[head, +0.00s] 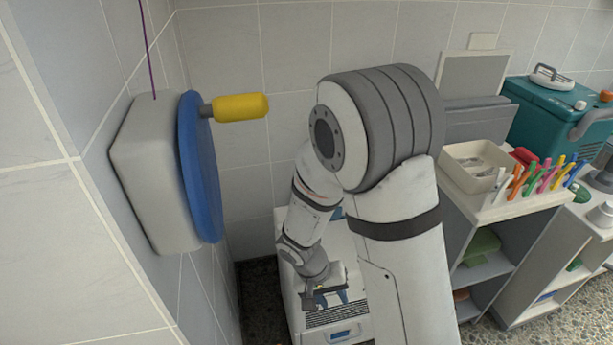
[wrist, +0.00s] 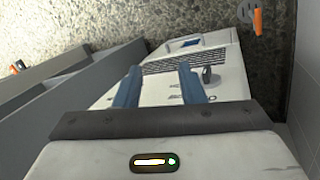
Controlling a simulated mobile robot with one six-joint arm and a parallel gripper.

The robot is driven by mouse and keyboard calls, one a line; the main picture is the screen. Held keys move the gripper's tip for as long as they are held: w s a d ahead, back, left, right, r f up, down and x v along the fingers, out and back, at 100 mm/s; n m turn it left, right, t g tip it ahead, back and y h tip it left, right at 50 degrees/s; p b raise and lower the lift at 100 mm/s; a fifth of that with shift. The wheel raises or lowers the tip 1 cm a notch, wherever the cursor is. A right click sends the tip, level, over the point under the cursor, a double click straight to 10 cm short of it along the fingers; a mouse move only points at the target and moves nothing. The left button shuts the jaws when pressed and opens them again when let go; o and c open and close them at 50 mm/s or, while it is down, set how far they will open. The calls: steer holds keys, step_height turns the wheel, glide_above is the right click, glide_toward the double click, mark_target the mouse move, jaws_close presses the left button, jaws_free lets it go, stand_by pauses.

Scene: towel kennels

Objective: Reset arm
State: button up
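My gripper (head: 332,297) hangs low in the middle of the head view, at the end of my folded white and grey arm. In the wrist view its two blue fingers (wrist: 157,72) stand apart with nothing between them, so it is open and empty. Beyond the fingers is a white machine (wrist: 215,88) with a vent grille and a small dark knob. The same white machine (head: 290,290) stands under and behind my gripper in the head view, partly hidden by my arm. I cannot tell how far the fingertips are from it.
At left, a grey wall box (head: 150,175) carries a blue disc (head: 202,165) with a yellow handle (head: 241,107). At right, a shelf unit (head: 500,212) holds a cream tray (head: 463,178) and several coloured pens (head: 540,178). A teal box (head: 545,122) stands behind.

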steer(key=s+d+r+t+y+p, duration=0.1)
steer(key=r+p, duration=0.6)
steer(key=r, duration=0.8)
steer(key=s+d+r+t+y+p, duration=0.1)
steer(key=s+d+r+p, duration=0.3)
steer(key=r, duration=1.2)
steer(key=s+d+r+t+y+p, duration=0.1)
steer(key=d+r+p, duration=0.3)
steer(key=r+p, duration=0.7)
step_height(320, 180, up, 5)
steer(key=shift+s+r+y+p, duration=0.2)
steer(key=shift+s+y+p, duration=0.1)
steer(key=shift+s+y, duration=0.45)
